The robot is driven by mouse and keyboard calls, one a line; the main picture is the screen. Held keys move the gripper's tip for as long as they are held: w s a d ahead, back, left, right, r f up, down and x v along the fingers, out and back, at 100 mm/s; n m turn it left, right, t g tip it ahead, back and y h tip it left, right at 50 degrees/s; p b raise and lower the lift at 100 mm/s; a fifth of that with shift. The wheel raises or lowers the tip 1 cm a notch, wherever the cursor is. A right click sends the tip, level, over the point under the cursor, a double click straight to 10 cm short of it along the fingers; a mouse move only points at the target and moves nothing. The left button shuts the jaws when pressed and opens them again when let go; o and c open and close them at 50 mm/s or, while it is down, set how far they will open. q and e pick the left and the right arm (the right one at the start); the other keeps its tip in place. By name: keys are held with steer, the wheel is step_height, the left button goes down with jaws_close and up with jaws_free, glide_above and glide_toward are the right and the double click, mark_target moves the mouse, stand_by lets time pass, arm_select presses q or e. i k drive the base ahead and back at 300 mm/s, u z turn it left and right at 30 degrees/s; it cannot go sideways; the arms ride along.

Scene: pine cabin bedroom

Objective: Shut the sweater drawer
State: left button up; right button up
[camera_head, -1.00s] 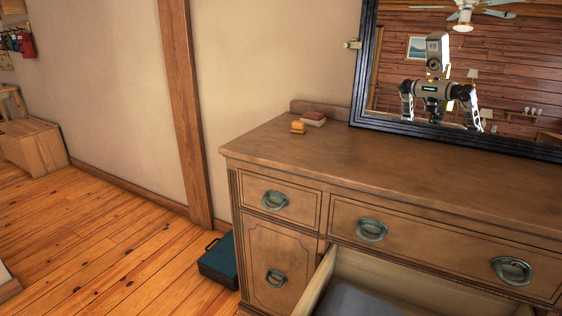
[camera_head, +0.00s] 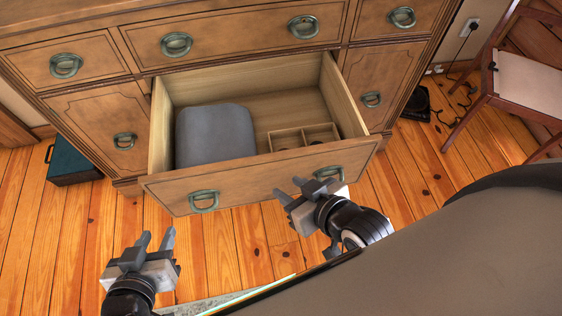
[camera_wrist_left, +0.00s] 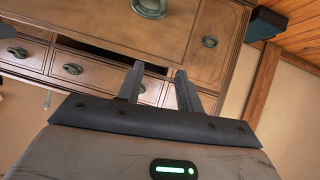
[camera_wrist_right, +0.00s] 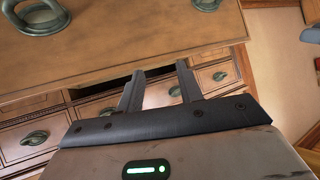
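The sweater drawer (camera_head: 262,172) is the wide lower middle drawer of the wooden dresser, and it stands pulled well out. A folded grey sweater (camera_head: 215,135) lies in its left part, and a small divided wooden tray (camera_head: 303,137) lies at its right. The drawer front has two ring handles, left (camera_head: 204,200) and right (camera_head: 328,173). My right gripper (camera_head: 291,190) is open and empty, close to the drawer front near the right handle; contact cannot be told. My left gripper (camera_head: 155,240) is open and empty, in front of and below the drawer's left end, apart from it.
The dresser's other drawers, such as the upper middle one (camera_head: 235,42), are shut. A teal case (camera_head: 72,164) sits on the floor at left. A chair (camera_head: 525,85) stands at right, with a dark device (camera_head: 416,104) and cord near it. Floor before the drawer is clear.

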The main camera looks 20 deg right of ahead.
mark_target(283, 92)
steer(key=z, duration=1.7)
steer(key=i, duration=0.1)
steer(key=u, duration=1.9)
steer(key=k, duration=1.25)
steer(key=z, duration=0.25)
steer(key=i, duration=0.8)
steer(key=z, duration=0.85)
